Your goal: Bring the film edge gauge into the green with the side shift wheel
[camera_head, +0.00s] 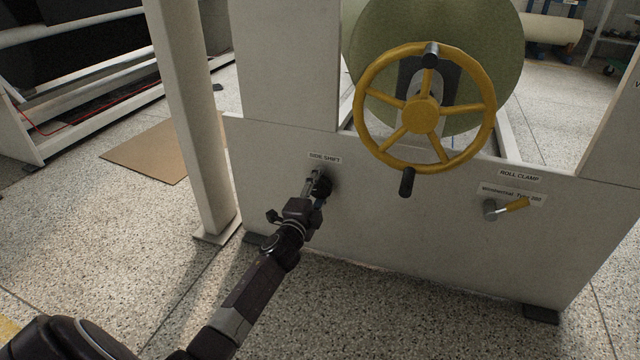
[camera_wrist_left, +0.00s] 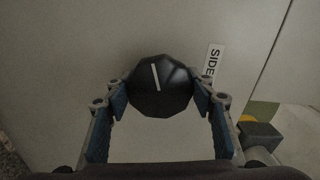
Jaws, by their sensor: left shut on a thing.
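The side shift wheel is a small black faceted knob (camera_wrist_left: 160,87) with a white pointer line, on the white machine panel. In the wrist view its line is close to upright, tilted slightly with its top to the left. My left gripper (camera_wrist_left: 160,95) is shut on the knob, one finger at each side. In the head view my left gripper (camera_head: 317,186) reaches the knob just below the "SIDE SHIFT" label (camera_head: 325,159) and hides part of it. The film edge gauge is not seen in either view. My right gripper is not in view.
A large yellow handwheel (camera_head: 421,116) stands right of and above the knob, before a green roll (camera_head: 495,40). A white post (camera_head: 195,120) stands left of my arm.

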